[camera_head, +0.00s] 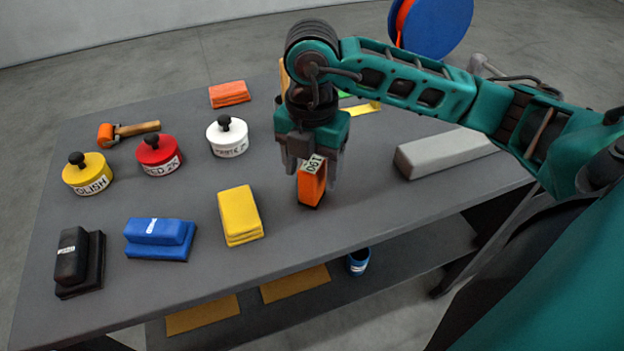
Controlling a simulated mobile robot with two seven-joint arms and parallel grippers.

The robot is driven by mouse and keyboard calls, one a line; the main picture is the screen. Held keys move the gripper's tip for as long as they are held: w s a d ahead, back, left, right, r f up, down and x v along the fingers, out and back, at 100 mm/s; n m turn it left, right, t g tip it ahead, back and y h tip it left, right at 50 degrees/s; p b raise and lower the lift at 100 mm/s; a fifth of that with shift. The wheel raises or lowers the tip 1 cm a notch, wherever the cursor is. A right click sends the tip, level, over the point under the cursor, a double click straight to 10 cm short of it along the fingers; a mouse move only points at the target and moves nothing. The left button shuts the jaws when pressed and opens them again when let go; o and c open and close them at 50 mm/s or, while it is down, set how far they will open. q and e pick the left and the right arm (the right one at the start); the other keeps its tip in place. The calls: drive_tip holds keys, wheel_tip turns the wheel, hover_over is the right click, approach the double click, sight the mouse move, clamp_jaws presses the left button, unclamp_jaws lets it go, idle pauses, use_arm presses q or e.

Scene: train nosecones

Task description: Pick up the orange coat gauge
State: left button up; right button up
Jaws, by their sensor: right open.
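The orange coat gauge (312,188) is a small upright orange block with a pale display on top. It is near the front edge of the grey table, right of the middle. My right gripper (311,168) points down directly over it, with its grey fingers on either side of the gauge's upper part. The gripper is open. Whether a finger touches the gauge cannot be told. The gripper hides part of the gauge's top. My left gripper is not in view.
A yellow folded cloth (240,215) lies left of the gauge, and a long grey block (442,153) lies to the right. Yellow (88,175), red (159,157) and white (227,138) tins, a roller (128,131), a blue block (160,239) and a black block (80,263) stand further left.

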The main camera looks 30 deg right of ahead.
drive_tip(key=shift+f, duration=1.5)
drive_tip(key=shift+c, duration=0.4)
drive_tip(key=c, duration=1.1)
